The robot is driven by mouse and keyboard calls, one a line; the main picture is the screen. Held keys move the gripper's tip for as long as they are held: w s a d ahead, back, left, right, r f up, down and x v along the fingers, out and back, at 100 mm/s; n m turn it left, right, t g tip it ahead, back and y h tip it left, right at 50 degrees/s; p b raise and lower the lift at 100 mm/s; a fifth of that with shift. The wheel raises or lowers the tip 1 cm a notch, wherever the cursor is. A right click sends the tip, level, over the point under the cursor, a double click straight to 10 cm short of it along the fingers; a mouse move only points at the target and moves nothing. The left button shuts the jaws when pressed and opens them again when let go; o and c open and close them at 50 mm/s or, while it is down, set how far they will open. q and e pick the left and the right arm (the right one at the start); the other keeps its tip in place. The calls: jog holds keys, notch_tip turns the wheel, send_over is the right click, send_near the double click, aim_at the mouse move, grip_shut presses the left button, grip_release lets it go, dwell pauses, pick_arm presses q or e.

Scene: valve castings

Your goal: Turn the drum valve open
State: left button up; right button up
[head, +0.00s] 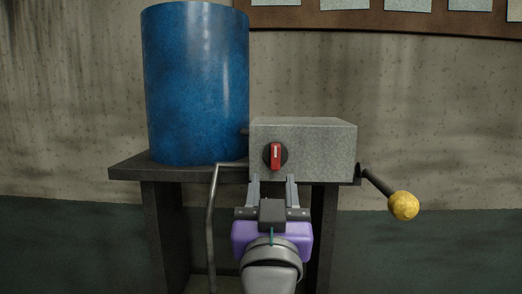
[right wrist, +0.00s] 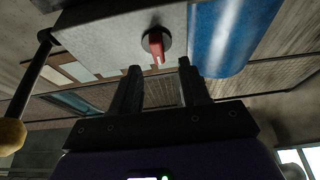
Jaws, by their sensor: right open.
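A blue drum (head: 196,85) stands upright on a dark stand. A grey valve box (head: 325,150) sits beside it on the right, joined by a short dark stub. Its front carries a red handle (head: 276,155) on a round black disc, pointing up and down in the head view. In the right wrist view the red handle (right wrist: 156,48) shows just beyond the fingertips. My right gripper (head: 272,182) is open and empty, its fingers apart below and in front of the handle; no contact shows. It also shows in the right wrist view (right wrist: 159,68). My left gripper is out of view.
A dark lever with a yellow ball (head: 404,206) sticks out from the box's right side. A thin bent grey pipe (head: 211,225) runs down left of my right gripper. The dark stand (head: 130,171) is below the drum. A framed board (head: 390,22) hangs behind.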

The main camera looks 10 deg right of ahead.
aim_at(275, 154)
jog(key=x, duration=0.2)
jog(key=r+p+x, duration=0.1)
jog(key=x, duration=0.2)
jog(key=shift+d, duration=0.15)
jog(key=shift+w+d+r, duration=0.15)
jog(key=shift+w+r, duration=0.15)
jog(key=shift+w, duration=0.1)
grip_shut()
